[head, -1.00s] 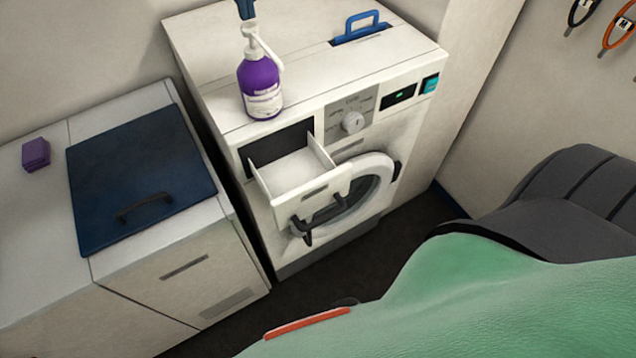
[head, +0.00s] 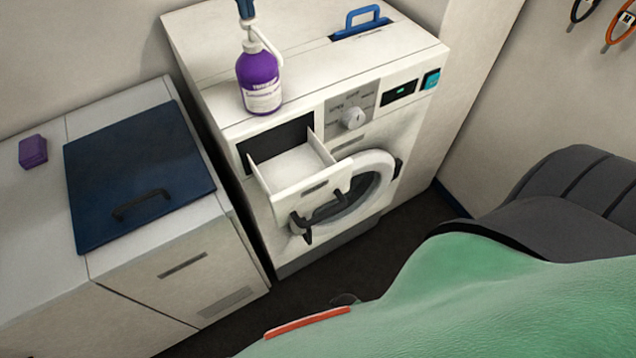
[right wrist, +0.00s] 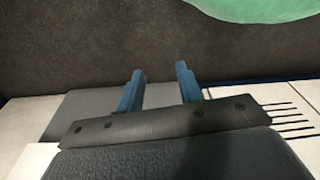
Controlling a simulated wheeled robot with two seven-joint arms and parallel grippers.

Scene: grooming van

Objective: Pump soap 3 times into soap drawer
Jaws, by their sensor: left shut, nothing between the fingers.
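A purple soap pump bottle (head: 260,82) with a white label stands upright on the washing machine's top, at its front edge. Its white pump spout (head: 262,42) bends down toward the soap drawer side. The white soap drawer (head: 294,168) is pulled out below it, and its inside looks empty and white. My left gripper (head: 247,16) is shut and empty at the top edge of the head view, right over the pump head; whether it touches is hard to tell. My right gripper (right wrist: 161,72) is open and empty in the right wrist view.
The washing machine (head: 215,50) has a round door (head: 375,175) under the drawer. A blue handle (head: 362,20) rises from its top. At left, a cabinet (head: 45,235) carries a dark blue lid (head: 135,165) and a purple block (head: 33,151). A large green surface fills the lower right.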

